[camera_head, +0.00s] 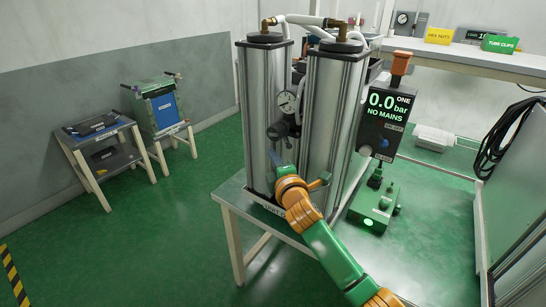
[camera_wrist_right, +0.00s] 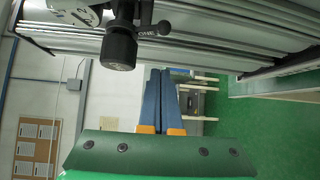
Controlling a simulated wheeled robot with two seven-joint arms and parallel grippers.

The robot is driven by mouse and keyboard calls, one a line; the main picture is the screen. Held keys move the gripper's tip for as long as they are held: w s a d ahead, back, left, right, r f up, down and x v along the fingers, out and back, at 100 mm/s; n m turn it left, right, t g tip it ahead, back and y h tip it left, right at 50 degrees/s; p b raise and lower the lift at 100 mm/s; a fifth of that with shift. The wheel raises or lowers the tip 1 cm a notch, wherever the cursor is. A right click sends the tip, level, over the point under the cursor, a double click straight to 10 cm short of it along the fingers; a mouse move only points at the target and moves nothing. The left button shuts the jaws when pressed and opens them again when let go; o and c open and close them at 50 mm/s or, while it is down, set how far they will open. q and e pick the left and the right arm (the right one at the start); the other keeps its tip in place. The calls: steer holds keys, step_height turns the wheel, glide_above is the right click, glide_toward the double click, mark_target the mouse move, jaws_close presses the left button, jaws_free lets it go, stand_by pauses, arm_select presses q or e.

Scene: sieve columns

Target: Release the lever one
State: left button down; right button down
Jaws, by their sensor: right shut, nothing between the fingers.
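The twin silver columns (camera_head: 330,130) stand on a bench. A round gauge (camera_head: 288,102) and black fittings (camera_head: 279,130) sit between them. In the right wrist view, a black cylindrical knob (camera_wrist_right: 118,52) hangs beside a small "ONE" label (camera_wrist_right: 147,31) and a small dark ball-ended piece (camera_wrist_right: 164,27), which may be the lever; I cannot tell its position. My right gripper (camera_head: 282,168) is in front of the columns, below the gauge. Its blue fingers (camera_wrist_right: 159,78) are closed together and empty, apart from the knob in the wrist view. My left gripper is not in view.
Two small tables (camera_head: 100,160) with equipment are at the left. Green floor (camera_head: 160,230) is open at the left front.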

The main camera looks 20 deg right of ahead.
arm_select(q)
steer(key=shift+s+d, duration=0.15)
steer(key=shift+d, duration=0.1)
arm_select(e)
steer(key=s, duration=0.1)
steer(key=s+r, duration=0.1)
steer(key=s, duration=0.1)
steer(key=s+r, duration=0.1)
steer(key=shift+s+a, duration=0.1)
steer(key=shift+s, duration=0.05)
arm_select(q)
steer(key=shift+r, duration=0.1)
arm_select(e)
steer(key=shift+s, duration=0.1)
